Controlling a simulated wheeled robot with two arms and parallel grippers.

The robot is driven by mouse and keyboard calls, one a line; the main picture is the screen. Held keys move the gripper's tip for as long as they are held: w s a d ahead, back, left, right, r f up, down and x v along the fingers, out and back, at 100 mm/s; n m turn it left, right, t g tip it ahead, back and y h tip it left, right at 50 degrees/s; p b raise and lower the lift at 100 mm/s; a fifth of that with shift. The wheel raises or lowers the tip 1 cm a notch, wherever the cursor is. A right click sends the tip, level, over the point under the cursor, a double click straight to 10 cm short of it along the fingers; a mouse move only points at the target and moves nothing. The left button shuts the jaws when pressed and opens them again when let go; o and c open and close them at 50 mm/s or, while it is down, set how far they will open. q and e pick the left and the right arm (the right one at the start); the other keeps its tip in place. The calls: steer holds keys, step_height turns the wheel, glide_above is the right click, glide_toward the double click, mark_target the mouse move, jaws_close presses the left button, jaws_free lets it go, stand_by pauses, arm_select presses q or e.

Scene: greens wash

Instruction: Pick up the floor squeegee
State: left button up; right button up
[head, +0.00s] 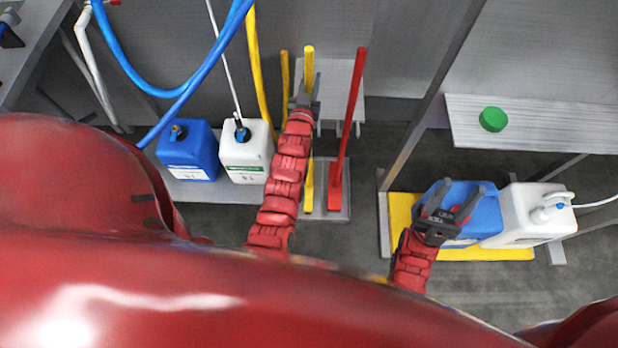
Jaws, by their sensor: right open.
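Several long upright handles stand in the middle of the head view: a yellow one (309,65), a second yellow one (285,72) and a red one (350,120). Their lower ends are partly hidden or too small to make out, so I cannot tell which belongs to the floor squeegee. My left gripper (305,92) is up at the front yellow handle, with its fingertips on either side of it in the picture. I cannot tell whether they press on it. My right gripper (454,200) is open and empty, above a blue canister on the right.
The handles stand at a grey base plate (338,205). Blue (187,150) and white (245,160) canisters stand left of it. Blue (480,215) and white (520,232) canisters stand in a yellow tray (400,215) at right. A green round object (493,119) sits on a bench (560,125).

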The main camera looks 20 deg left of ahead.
arm_select(q)
jaws_close()
stand_by(1.0)
